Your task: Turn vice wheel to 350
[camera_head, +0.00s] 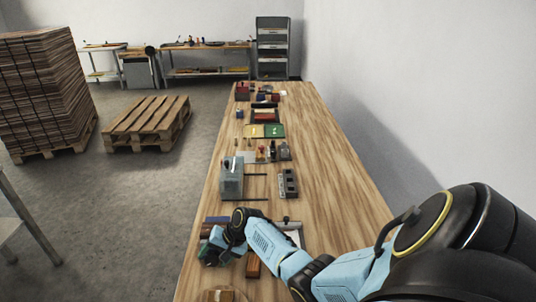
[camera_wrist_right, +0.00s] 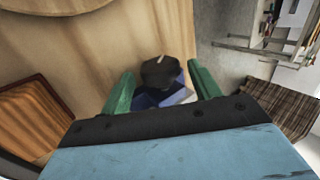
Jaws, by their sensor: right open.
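In the right wrist view a dark round wheel (camera_wrist_right: 160,72) with a short white mark shows between my fingers. Behind it is a blue body (camera_wrist_right: 180,97), which looks like the vice, mostly hidden. My right gripper (camera_wrist_right: 161,80) is open, one green finger on each side of the wheel; I cannot tell whether either finger touches it. In the head view my right gripper (camera_head: 211,252) is low over the left edge of the bench, and it hides the wheel. My left gripper is not in view.
The long wooden bench (camera_head: 330,180) carries a grey box-shaped device (camera_head: 231,183), a dark slotted block (camera_head: 288,184) and small items farther back. A brown block (camera_head: 253,266) lies near my gripper. The bench's right side is clear. Pallets (camera_head: 147,122) stand on the floor.

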